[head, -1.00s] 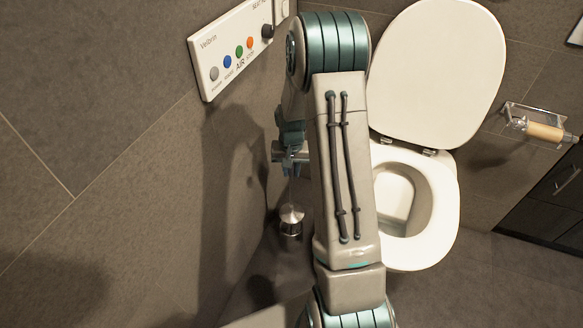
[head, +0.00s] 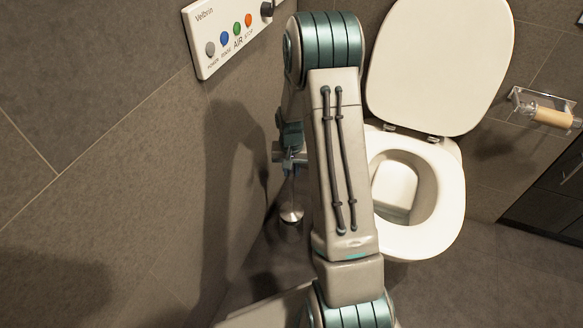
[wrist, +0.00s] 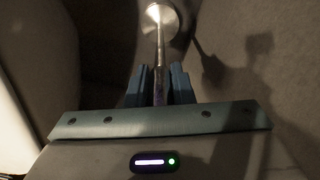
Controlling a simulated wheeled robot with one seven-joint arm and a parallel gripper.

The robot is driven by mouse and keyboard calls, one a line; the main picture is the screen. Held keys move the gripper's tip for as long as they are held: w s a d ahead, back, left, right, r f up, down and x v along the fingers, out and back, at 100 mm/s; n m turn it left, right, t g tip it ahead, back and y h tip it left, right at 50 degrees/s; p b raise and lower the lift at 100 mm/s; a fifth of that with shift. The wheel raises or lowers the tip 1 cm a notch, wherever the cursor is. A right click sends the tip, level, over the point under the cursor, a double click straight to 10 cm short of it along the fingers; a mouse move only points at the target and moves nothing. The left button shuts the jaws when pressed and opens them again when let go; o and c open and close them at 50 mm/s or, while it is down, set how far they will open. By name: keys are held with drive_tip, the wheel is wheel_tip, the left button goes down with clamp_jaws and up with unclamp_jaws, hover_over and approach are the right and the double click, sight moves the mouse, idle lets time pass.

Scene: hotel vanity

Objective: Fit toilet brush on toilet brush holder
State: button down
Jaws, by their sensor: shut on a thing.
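My gripper (head: 290,157) is shut on the thin metal handle of the toilet brush, beside the left wall. The toilet brush (wrist: 160,45) also shows in the wrist view, its rod running from between the blue fingers (wrist: 160,88) to a round shiny disc. In the head view the handle hangs down from my gripper to that disc. A dark cylindrical shape, which looks like the toilet brush holder (head: 291,231), is directly below the disc near the floor. The bristles are hidden. I cannot tell whether the disc touches the holder's rim.
The toilet (head: 414,190) stands to the right with its lid raised. A control panel (head: 232,38) is on the left wall (head: 90,150). My arm covers the space between gripper and toilet.

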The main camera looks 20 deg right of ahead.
drive_tip(key=shift+f+b, duration=0.7)
drive_tip(key=shift+f, duration=0.6)
drive_tip(key=c, duration=1.2)
unclamp_jaws()
drive_tip(key=shift+f, duration=0.1)
drive_tip(key=shift+o, duration=0.2)
drive_tip(key=r+p, duration=0.2)
drive_tip(key=r, duration=0.5)
drive_tip(key=r+p, duration=0.3)
drive_tip(key=r, duration=0.4)
drive_tip(key=shift+s+a, duration=0.1)
drive_tip(key=shift+s, duration=0.1)
